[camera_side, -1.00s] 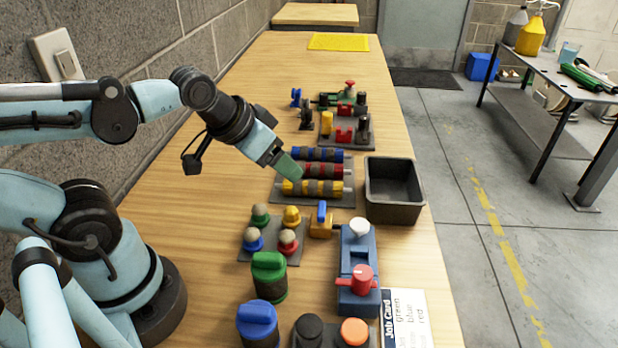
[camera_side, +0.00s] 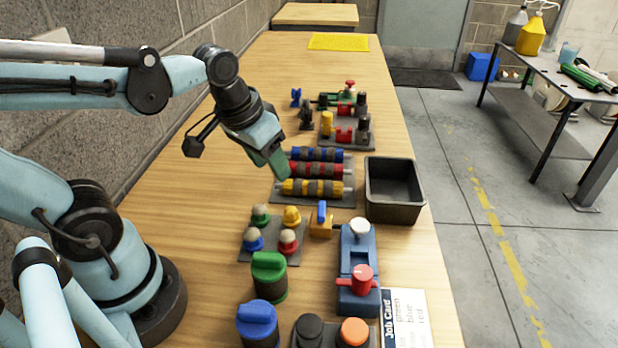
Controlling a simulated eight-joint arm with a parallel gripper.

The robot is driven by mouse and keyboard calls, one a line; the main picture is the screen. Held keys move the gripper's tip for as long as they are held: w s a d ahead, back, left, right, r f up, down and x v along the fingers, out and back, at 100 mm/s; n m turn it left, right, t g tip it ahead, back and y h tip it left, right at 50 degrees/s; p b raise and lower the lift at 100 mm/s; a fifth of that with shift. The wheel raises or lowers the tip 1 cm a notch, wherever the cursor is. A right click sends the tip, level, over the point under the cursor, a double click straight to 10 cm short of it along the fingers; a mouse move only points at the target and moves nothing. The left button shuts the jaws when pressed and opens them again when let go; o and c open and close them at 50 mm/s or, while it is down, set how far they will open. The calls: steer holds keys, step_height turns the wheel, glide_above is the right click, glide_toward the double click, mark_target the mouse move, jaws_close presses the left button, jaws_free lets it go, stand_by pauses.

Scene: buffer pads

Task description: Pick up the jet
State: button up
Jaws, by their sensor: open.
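I cannot tell which thing here is the jet. My gripper (camera_side: 275,168) is above the left end of a rack (camera_side: 335,200) with blue (camera_side: 318,154), red (camera_side: 317,169) and yellow (camera_side: 315,188) banded rollers. It is open, and no object shows in it. The gripper hides the rack's left edge and the left ends of the blue and red rollers. A blue fixture (camera_side: 355,255) with a white funnel-like top (camera_side: 360,233) and a red knob (camera_side: 362,279) stands nearer the camera. A yellow block with a blue lever (camera_side: 321,218) is beside it.
A dark open bin (camera_side: 400,212) stands right of the rack. A plate (camera_side: 270,240) of ball-topped knobs, a green-capped cylinder (camera_side: 268,276) and a blue-capped one (camera_side: 258,323) stand in front. Coloured parts (camera_side: 345,130) stand behind. The table's left side is mostly clear.

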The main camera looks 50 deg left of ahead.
mark_target(261, 205)
steer(key=f+g, duration=0.1)
steer(key=f, duration=0.1)
steer(key=a+f+n+g, duration=0.1)
steer(key=f, duration=0.1)
steer(key=s+f+n+g, duration=0.1)
steer(key=f+g, duration=0.1)
steer(key=f, duration=0.1)
steer(key=shift+a+f, duration=0.1)
steer(key=shift+a, duration=0.25)
steer(key=shift+s+f, duration=0.15)
steer(key=shift+f, duration=1.2)
steer(key=shift+s+f, duration=0.1)
steer(key=shift+f, duration=1.2)
steer(key=c, duration=0.8)
steer(key=shift+r, duration=0.1)
